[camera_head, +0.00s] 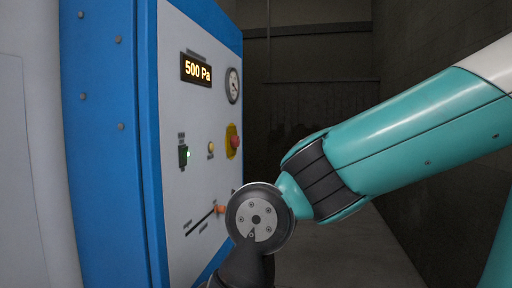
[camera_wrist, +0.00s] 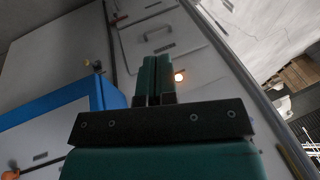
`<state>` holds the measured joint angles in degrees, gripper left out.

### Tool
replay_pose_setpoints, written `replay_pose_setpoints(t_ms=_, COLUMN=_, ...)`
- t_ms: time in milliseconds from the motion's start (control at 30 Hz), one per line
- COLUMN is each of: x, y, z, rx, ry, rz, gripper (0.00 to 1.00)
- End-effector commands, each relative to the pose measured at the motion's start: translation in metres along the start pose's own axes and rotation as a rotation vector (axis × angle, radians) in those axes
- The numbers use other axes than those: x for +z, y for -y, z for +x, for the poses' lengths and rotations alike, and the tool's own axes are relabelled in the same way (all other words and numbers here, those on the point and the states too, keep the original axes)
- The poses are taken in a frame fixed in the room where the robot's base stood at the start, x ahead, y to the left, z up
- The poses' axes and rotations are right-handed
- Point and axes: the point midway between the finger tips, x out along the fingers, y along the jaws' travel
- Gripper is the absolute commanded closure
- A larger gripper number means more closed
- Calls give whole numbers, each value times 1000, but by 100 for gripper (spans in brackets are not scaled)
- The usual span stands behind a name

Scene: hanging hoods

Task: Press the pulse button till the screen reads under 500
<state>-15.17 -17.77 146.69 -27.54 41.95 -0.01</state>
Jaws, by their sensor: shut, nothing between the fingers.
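The screen (camera_head: 197,70) on the pale panel reads 500 Pa in amber digits. Below it are a green switch (camera_head: 184,156) with a lit lamp, a small yellow button (camera_head: 211,147) and a red mushroom button (camera_head: 235,142) on a yellow plate. The labels are too small to read, so I cannot tell which is the pulse button. My gripper (camera_wrist: 154,72) is shut and empty in the wrist view, pointing up the picture. In the head view its fingers are hidden below my wrist joint, low in front of the panel.
A round gauge (camera_head: 233,85) sits right of the screen. A slot with an orange handle (camera_head: 220,209) is low on the panel, close to my wrist. The blue cabinet frame (camera_head: 110,140) stands at left. A glowing round light (camera_wrist: 180,76) shows beside my fingers.

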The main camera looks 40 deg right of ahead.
Motion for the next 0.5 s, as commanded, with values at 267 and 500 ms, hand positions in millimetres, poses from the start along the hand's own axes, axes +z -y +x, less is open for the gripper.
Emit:
replay_pose_setpoints(t_ms=267, x=0, y=0, z=0, rx=0, ry=0, rz=0, gripper=100)
replay_pose_setpoints(t_ms=500, x=-10, y=-6, z=-4, rx=6, ry=-33, rz=36, gripper=100)
